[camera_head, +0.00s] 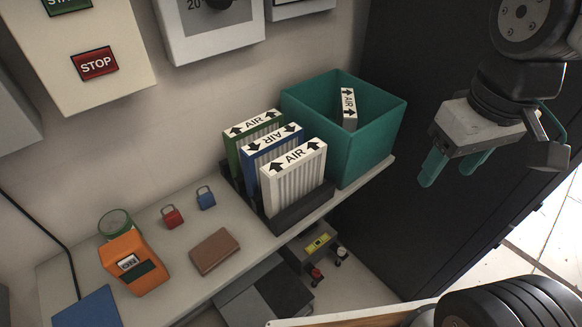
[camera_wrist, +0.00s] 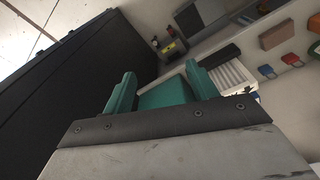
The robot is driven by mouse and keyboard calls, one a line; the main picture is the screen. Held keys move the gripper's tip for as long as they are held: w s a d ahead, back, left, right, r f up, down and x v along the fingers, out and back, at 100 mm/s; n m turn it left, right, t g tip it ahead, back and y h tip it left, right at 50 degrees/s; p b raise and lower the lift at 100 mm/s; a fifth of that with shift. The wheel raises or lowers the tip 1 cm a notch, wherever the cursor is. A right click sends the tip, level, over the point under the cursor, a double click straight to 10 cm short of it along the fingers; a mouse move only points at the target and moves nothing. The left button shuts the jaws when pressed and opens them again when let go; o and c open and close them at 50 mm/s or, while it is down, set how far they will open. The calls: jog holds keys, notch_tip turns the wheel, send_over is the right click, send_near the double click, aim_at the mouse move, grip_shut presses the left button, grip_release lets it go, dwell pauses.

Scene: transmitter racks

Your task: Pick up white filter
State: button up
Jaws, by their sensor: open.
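A white filter (camera_head: 293,175) with a white top edge marked AIR and two arrows stands upright at the front of a black rack (camera_head: 300,209). A blue filter (camera_head: 270,147) and a green filter (camera_head: 250,128) stand behind it. Another white-topped AIR filter (camera_head: 348,108) stands inside the teal bin (camera_head: 365,150), mostly hidden by its walls. My gripper (camera_head: 452,168) is open and empty, right of the bin and apart from the filters. In the wrist view, my gripper (camera_wrist: 160,73) has the teal bin (camera_wrist: 165,92) between its fingers; the white filter (camera_wrist: 232,76) is partly hidden by the right finger.
The shelf (camera_head: 190,282) also holds a brown wallet (camera_head: 215,251), red padlock (camera_head: 172,217), blue padlock (camera_head: 206,198) and orange device (camera_head: 134,263). Wall boxes hang above, one with a STOP sign (camera_head: 97,64). A dark cabinet (camera_head: 410,60) stands behind my arm. Equipment (camera_head: 318,245) lies below the shelf.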

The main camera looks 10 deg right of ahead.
jog(key=w+a+n, duration=0.7)
jog(key=w+n, duration=0.3)
jog(key=n+g, duration=0.1)
jog(key=n, duration=1.2)
send_over(295, 156)
notch_tip(295, 156, down, 7)
jog(key=shift+r, duration=0.1)
notch_tip(295, 156, down, 8)
jog(key=shift+r, duration=0.15)
grip_shut()
